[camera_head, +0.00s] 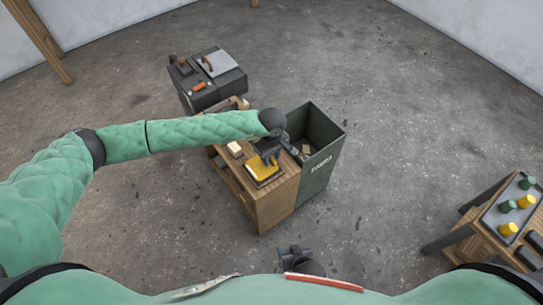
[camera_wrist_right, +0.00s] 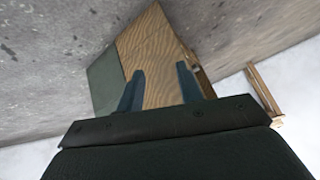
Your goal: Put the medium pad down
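A yellow pad (camera_head: 260,172), which may be the medium pad, shows on top of the wooden cabinet (camera_head: 280,189), near its front, with a dark and pale edge under it. My left gripper (camera_head: 269,159) points down right at the pad's far side. Its fingers are small and dark here, so I cannot tell whether they grip the pad or whether the pad rests fully on the top. My right gripper (camera_head: 295,262) is low at the bottom middle. In the right wrist view its fingers (camera_wrist_right: 160,90) are apart with nothing between them.
A small beige block (camera_head: 235,149) lies on the cabinet behind the pad. A dark green open bin (camera_head: 325,160) stands against the cabinet's right side. A dark cart (camera_head: 222,92) stands behind. A table with a tray (camera_head: 492,220) of green and yellow cylinders is at right.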

